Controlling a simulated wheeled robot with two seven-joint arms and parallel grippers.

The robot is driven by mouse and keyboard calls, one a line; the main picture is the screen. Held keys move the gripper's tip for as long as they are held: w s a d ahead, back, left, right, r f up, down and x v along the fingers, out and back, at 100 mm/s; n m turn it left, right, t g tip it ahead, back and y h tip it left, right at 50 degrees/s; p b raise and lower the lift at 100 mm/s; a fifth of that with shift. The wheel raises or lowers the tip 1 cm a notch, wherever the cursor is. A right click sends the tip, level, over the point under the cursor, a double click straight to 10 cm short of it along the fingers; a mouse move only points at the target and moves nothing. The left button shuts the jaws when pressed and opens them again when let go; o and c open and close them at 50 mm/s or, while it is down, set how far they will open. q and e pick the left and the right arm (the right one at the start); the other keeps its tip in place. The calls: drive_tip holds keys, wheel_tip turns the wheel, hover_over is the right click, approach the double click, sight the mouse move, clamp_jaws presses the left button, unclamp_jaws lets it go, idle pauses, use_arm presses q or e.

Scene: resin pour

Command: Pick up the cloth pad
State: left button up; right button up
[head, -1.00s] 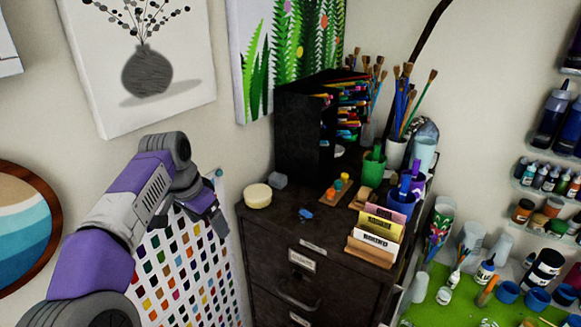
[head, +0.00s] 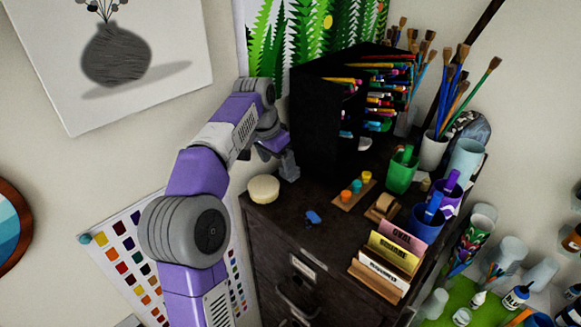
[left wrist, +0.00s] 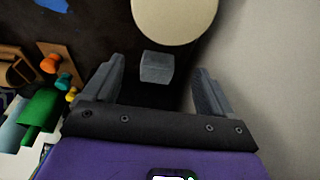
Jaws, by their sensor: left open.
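My left gripper (head: 283,154) is over the back left of the dark cabinet top. In the left wrist view the left gripper (left wrist: 159,68) is open, its two fingers apart. A small grey block-shaped pad (left wrist: 157,67) shows in the gap between the fingers, at or below fingertip level; I cannot tell if they touch it. A round cream disc (left wrist: 175,15) lies just beyond it, and the same disc (head: 263,188) sits near the cabinet's left edge in the head view. I cannot tell for certain which is cloth. My right gripper is not in view.
A black pen organiser (head: 318,120) stands close to the right of my left gripper. A wall is close on the left.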

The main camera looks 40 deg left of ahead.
use_arm(q)
drive_tip(key=shift+w+d+p, duration=0.1)
drive_tip(key=shift+w+p, duration=0.3)
drive_tip(key=shift+w, duration=0.95)
drive_tip(key=x, duration=0.5)
drive_tip(key=shift+w+b, duration=0.15)
drive_tip(key=shift+b, duration=0.25)
drive_tip(key=shift+c, duration=0.4)
drive_tip(key=c, duration=1)
